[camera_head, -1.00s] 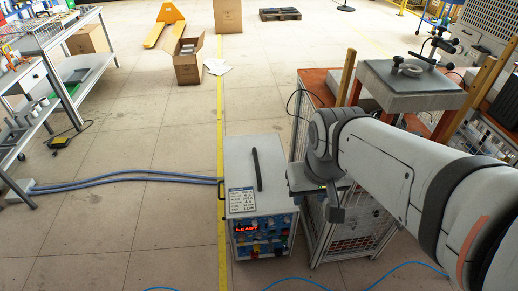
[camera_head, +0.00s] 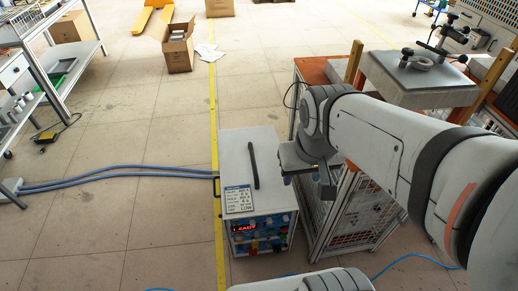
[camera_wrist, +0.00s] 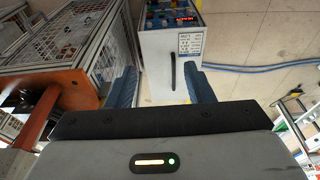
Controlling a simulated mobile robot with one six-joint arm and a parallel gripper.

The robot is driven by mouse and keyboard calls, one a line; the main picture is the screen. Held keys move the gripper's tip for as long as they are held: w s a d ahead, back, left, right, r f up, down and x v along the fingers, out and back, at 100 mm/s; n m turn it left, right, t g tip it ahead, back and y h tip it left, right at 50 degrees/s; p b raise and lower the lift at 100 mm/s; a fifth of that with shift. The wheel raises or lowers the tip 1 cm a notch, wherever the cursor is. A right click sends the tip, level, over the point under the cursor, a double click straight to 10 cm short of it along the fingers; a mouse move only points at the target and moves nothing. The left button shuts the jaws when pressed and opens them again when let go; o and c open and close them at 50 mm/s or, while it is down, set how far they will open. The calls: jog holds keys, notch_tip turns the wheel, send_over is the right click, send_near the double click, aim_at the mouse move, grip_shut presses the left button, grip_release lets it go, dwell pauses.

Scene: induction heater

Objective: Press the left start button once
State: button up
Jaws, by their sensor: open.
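The induction heater (camera_head: 262,175) is a grey-white box on the floor, with a black handle bar and a printed label on top. Its front panel (camera_head: 262,233) carries a lit red display and several small coloured controls. I cannot tell which of them is the left start button. In the wrist view the heater (camera_wrist: 160,48) appears upside down at the top, with the panel (camera_wrist: 172,14) at the upper edge. My gripper (camera_wrist: 160,75) shows two blue fingers, apart with nothing between them. In the head view my wrist is up and right of the heater, apart from the panel.
A wire-mesh cage stand (camera_head: 350,215) stands close to the heater's right. Blue hoses (camera_head: 110,173) run across the floor to the left. A shelf table (camera_head: 65,60) is at the left, and a cardboard box (camera_head: 178,50) stands further back. The floor left of the yellow line is mostly clear.

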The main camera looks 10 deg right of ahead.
grip_shut()
dwell(1.4)
